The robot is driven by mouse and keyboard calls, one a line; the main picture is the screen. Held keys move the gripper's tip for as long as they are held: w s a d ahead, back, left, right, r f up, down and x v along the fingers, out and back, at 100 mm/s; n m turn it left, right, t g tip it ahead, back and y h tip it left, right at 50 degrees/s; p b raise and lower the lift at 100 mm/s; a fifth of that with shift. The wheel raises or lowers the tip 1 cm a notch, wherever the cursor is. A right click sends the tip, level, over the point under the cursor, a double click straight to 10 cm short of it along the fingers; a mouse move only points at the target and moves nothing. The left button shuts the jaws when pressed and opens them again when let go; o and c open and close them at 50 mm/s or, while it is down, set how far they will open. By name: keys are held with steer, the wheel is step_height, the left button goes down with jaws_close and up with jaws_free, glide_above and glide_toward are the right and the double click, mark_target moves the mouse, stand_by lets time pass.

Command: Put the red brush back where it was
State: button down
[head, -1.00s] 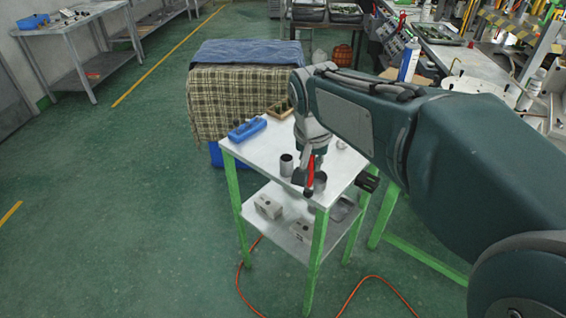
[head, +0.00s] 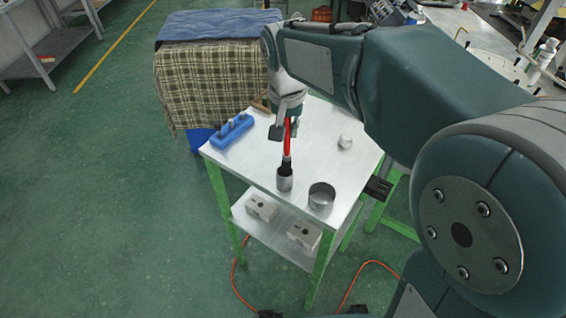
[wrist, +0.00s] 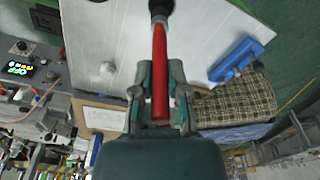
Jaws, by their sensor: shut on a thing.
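The red brush (head: 288,136) is held upright in my gripper (head: 284,128), dark end down. In the wrist view the brush (wrist: 159,65) runs between the two fingers of my gripper (wrist: 160,88), which are shut on it. The narrow metal cup (head: 285,183) stands on the white table below the brush. The dark lower end of the brush is at the cup's mouth; I cannot tell how far inside it is. A wider metal cup (head: 321,197) stands to the right, nearer the table's front corner.
The white table (head: 250,165) has green legs and a lower shelf with two pale blocks. A blue holder (head: 232,131) lies at the left edge. A small pale round thing (head: 345,142) is at the right. A checked cloth (head: 205,90) covers a stack behind. The table's middle is mostly clear.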

mark_target(284, 155)
steer(key=f, duration=0.7)
steer(key=shift+a+f, duration=0.25)
steer(key=shift+a, duration=0.15)
steer(key=shift+d+f, duration=0.1)
steer(key=shift+d, duration=0.1)
steer(key=shift+f, duration=0.2)
steer(key=c, duration=0.6)
jaws_free()
steer(key=shift+a, duration=0.1)
steer(key=shift+c, duration=0.2)
